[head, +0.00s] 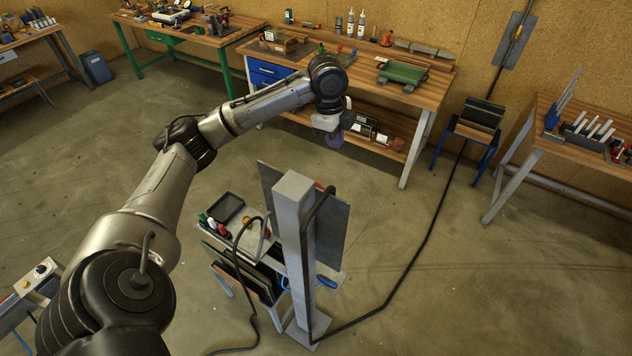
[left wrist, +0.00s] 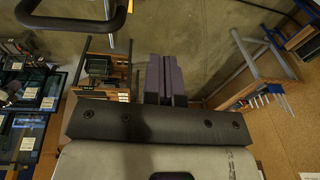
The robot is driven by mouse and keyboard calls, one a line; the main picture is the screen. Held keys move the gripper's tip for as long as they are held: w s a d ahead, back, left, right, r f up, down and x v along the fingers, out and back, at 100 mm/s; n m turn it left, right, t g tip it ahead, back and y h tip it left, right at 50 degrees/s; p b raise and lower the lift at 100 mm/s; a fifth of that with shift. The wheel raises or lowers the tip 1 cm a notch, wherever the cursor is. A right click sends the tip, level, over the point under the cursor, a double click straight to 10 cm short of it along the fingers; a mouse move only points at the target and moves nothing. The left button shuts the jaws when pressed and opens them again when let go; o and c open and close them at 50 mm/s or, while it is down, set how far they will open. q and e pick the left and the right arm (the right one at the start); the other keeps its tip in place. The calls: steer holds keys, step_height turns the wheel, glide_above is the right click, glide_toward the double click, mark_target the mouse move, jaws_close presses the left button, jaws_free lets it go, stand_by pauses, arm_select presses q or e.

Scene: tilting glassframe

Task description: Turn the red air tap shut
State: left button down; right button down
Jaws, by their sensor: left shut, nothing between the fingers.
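A small red part (head: 319,185) shows at the top of the grey post (head: 294,230), beside the black hose. It may be the red air tap, but it is too small to tell its shape or how it is turned. My left gripper (head: 334,141) is above and beyond the post, apart from it, at the end of the outstretched arm. In the left wrist view its purple-grey fingers (left wrist: 165,78) are together and empty. No red tap can be made out in that view. My right gripper is not in view.
A dark panel (head: 335,232) stands behind the post. A small table with a black tray (head: 226,207) stands to its left. A black hose (head: 412,275) runs across the floor. A workbench (head: 400,85) stands behind. Open floor lies right of the post.

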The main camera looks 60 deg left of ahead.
arm_select(q)
steer(key=s+f, duration=0.1)
steer(key=s, duration=0.1)
steer(key=p, duration=0.2)
glide_above(324, 188)
steer(key=d, duration=0.2)
steer(key=shift+g, duration=0.4)
steer(key=f, duration=0.9)
steer(key=shift+w+a+f, duration=0.25)
steer(key=shift+w+f, duration=0.05)
steer(key=shift+w, duration=0.1)
steer(key=f, duration=0.2)
steer(key=a, duration=0.1)
steer(key=shift+s+f+p, duration=0.3)
steer(key=shift+f, duration=0.1)
steer(key=shift+s+a+f, duration=0.1)
steer(key=shift+a+f, duration=0.1)
steer(key=shift+f, duration=0.5)
steer(key=shift+h, duration=0.3)
